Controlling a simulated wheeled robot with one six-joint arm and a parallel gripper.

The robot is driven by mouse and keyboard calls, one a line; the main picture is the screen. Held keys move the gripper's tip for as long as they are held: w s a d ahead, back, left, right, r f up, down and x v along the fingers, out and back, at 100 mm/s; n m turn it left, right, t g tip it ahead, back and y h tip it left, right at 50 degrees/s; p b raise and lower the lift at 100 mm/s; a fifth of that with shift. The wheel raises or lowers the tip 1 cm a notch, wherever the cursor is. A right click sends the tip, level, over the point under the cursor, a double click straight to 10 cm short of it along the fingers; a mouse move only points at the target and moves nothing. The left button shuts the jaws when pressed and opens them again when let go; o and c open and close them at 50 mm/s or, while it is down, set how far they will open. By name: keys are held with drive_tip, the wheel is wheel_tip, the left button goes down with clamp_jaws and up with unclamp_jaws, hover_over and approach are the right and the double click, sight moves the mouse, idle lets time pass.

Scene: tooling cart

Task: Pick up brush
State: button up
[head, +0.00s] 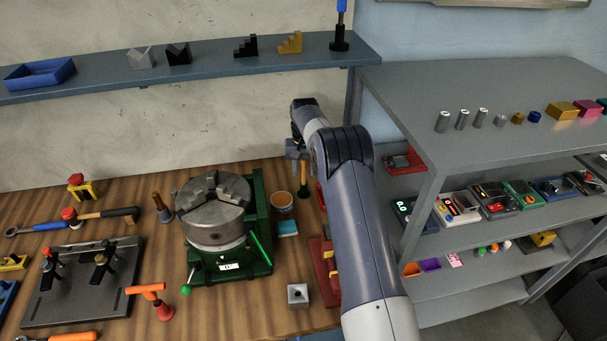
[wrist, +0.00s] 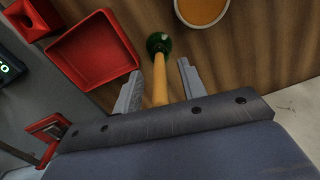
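An upright tool with a yellow handle and a dark green round end (wrist: 159,44), which looks like the brush, stands on the wooden bench. In the head view its yellow handle (head: 303,172) shows just below my gripper (head: 297,150). In the wrist view my gripper (wrist: 161,72) is open, with one finger on each side of the yellow handle. Gaps show between the handle and both fingers. The handle's near end is hidden by the gripper body.
An orange-filled round container (wrist: 203,8) stands close to the brush, and a red tray (wrist: 95,52) lies on its other side. A green-based chuck (head: 215,215) stands to the left. A grey shelf unit (head: 470,85) is to the right, and a wall shelf (head: 210,62) runs behind.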

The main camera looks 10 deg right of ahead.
drive_tip(key=shift+f, duration=0.2)
clamp_jaws()
idle(0.3)
drive_tip(key=shift+r, duration=0.1)
drive_tip(key=shift+r+b, duration=0.4)
drive_tip(key=shift+r, duration=0.2)
wheel_tip(320, 180, up, 5)
drive_tip(key=shift+r+b, duration=0.1)
drive_tip(key=shift+b, duration=0.7)
drive_tip(key=a+b, duration=0.2)
drive_tip(key=a, duration=1.6)
drive_tip(key=shift+r, duration=0.2)
